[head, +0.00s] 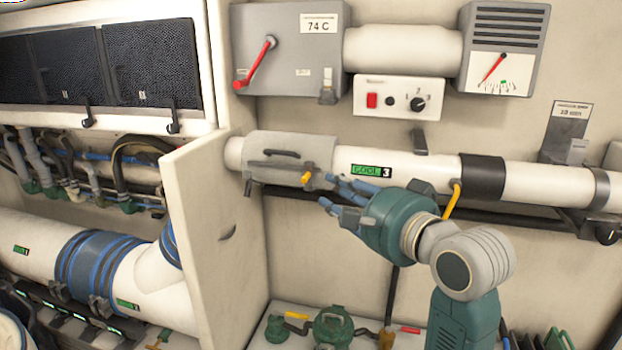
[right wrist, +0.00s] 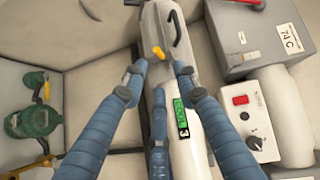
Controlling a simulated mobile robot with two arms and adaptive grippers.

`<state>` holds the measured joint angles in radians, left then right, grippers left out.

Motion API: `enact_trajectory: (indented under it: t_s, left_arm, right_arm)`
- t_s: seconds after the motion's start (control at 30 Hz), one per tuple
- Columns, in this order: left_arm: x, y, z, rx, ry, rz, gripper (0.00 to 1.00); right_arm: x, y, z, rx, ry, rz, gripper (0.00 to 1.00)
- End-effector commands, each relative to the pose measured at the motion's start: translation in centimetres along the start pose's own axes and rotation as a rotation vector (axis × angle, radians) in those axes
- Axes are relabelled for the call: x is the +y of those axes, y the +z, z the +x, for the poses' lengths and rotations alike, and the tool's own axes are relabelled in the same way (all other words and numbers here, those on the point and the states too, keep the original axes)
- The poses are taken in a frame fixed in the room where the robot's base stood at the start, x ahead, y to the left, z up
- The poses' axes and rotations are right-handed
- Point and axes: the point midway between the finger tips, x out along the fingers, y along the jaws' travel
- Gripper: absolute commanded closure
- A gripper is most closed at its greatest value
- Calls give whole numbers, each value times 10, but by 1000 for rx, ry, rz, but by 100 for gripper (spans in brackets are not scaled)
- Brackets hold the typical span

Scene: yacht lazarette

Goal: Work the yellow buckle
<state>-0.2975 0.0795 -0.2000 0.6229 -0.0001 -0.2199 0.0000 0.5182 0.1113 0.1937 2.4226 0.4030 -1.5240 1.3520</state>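The yellow buckle (head: 306,177) is a small tab on the edge of a grey cover (head: 290,155) wrapped around the white pipe (head: 420,176). In the right wrist view the yellow buckle (right wrist: 158,52) lies just beyond my fingertips, between the two outer ones. My right gripper (head: 341,194) is just right of the buckle in the head view, its blue fingers spread. The right wrist view also shows the right gripper (right wrist: 159,70) open, with nothing between its fingers. No contact with the buckle is visible. My left gripper is not in view.
A grey box with a red lever (head: 262,62) and a switch panel (head: 398,97) are above the pipe. A beige partition (head: 215,240) stands left of the cover. Green valves (head: 332,326) sit low below.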

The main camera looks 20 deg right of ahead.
Motion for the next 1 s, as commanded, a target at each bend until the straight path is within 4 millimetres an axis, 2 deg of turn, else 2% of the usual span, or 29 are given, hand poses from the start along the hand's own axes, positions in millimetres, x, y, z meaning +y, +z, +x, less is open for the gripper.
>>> enact_trajectory:
  t_s: [0.4,0.53,0.73,1.0]
  left_arm:
    - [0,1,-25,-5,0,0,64]
    - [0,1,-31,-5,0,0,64]
    - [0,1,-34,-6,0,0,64]
    - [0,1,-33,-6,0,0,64]
  right_arm:
    - [0,0,73,-2,7,0,71]
    - [0,0,90,-2,6,-1,71]
    - [2,0,103,0,4,-3,71]
    - [2,0,104,0,4,-3,73]
